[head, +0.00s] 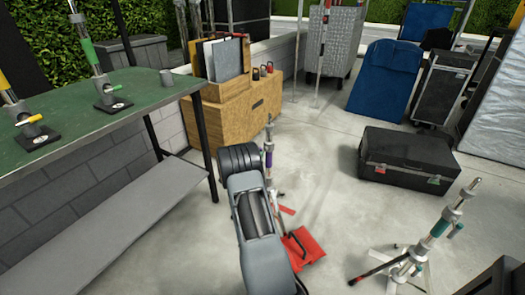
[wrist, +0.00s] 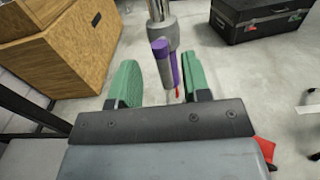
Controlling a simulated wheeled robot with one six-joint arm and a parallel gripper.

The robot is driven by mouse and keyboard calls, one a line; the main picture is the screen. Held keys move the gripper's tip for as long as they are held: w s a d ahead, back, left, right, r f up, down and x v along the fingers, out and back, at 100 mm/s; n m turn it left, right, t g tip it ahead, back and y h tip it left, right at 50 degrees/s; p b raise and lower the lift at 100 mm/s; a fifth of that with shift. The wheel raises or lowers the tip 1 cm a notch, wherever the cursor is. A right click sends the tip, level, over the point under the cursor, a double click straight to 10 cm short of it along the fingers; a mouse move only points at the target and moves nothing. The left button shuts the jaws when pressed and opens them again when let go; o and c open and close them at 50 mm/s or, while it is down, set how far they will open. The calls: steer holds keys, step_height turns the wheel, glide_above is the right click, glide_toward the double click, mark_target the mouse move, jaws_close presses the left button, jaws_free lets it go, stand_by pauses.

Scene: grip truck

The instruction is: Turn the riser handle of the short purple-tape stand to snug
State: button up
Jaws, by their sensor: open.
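The short purple-tape stand shows in the head view (head: 269,150), partly behind my arm. In the wrist view its grey collar (wrist: 160,35) and a metal tube above it stand just ahead of my gripper. A handle with a purple end (wrist: 160,47) and grey barrel sticks out from the collar towards me. Purple tape shows on the column behind it. My gripper (wrist: 160,68) is open, its green fingers left and right of the handle; I cannot tell whether either touches it. The fingers are hidden in the head view.
A red sandbag (head: 302,248) lies at the stand's base. A green-topped bench (head: 100,110) is on the left, with a wooden box (head: 240,118) behind it. A black case (head: 408,165) and a teal-tape stand (head: 435,230) are on the right.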

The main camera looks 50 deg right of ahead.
steer(key=shift+b+x, duration=0.55)
steer(key=shift+x, duration=2.5)
jaws_close()
